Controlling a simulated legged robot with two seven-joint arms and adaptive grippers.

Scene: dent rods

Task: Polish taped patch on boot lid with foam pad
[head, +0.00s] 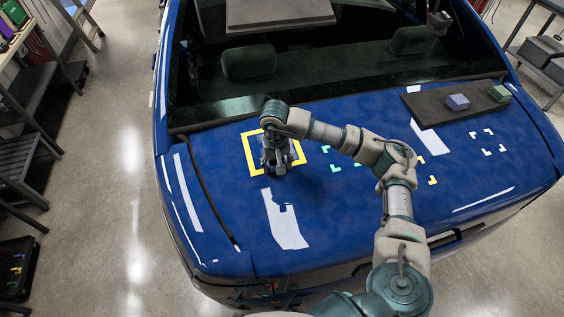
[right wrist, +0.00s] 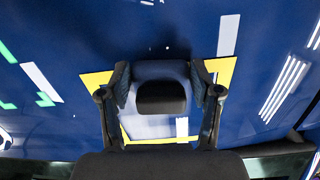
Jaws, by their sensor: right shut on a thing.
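The blue boot lid (head: 345,215) fills the middle of the head view. A yellow tape square marks the taped patch (head: 248,152) on its left side; the tape (right wrist: 150,141) also frames the gripper in the right wrist view. My right gripper (head: 277,168) points down inside the square. In the right wrist view its fingers (right wrist: 160,95) are shut on the foam pad (right wrist: 160,70), a grey-blue block with a dark part. The pad is over the patch; whether it touches the paint is hard to tell. My left gripper is not in view.
A dark tray (head: 425,105) on the lid's right side holds a blue block (head: 457,102) and a green block (head: 499,93). Green, yellow and white corner marks lie right of the patch. White reflections streak the lid. The rear window (head: 300,75) lies beyond.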

